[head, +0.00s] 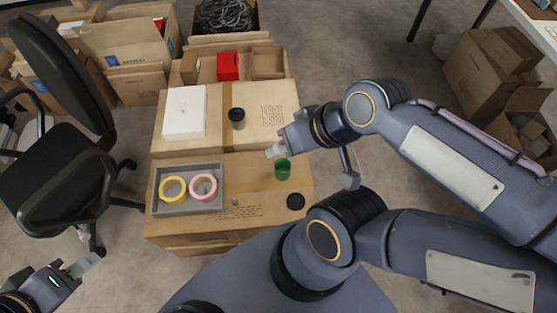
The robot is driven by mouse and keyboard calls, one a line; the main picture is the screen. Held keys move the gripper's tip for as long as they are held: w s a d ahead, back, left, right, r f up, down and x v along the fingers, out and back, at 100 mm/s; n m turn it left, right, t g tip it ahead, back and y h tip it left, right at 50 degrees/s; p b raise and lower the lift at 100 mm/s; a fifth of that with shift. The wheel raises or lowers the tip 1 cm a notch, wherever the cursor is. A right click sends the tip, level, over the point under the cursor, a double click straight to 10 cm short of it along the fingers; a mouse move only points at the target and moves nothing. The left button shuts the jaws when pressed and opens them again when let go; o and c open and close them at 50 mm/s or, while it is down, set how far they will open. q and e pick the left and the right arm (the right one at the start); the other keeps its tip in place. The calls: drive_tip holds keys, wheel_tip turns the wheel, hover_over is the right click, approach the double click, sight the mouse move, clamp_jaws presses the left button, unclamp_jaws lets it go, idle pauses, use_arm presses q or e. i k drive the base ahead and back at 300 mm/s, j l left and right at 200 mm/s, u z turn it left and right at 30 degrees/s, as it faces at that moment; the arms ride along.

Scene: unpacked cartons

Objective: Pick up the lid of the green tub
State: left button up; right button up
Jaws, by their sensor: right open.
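The green tub (283,169) stands on the front carton, right of centre in the head view. A flat round black lid (296,201) lies on the carton just in front and to the right of the tub; no other lid shows near it. My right gripper (276,150) is open and empty, just behind the tub's rim; I cannot tell its exact height or whether it touches. My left gripper (76,265) is at the lower left, apart from the cartons. Its fingers look parted and empty.
A grey tray (187,209) holds a yellow tape roll (173,189) and a pink one (204,187). A tiny object (235,201) lies beside it. A dark cup (237,118), white box (185,113) and red box (228,67) stand further back. An office chair (60,140) is left.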

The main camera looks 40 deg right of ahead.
sight(295, 201)
drive_tip(key=z, duration=1.3)
drive_tip(key=k+l+z, duration=0.15)
drive_tip(key=k, duration=0.15)
drive_tip(key=i+l+u, duration=0.15)
drive_tip(key=l, duration=0.3)
drive_tip(key=i+l+u, duration=0.15)
drive_tip(key=l, duration=0.3)
drive_tip(key=l+u, duration=0.15)
drive_tip(key=l, duration=0.35)
drive_tip(key=i+l+u, duration=0.2)
drive_tip(key=l, duration=0.25)
drive_tip(key=k, duration=0.1)
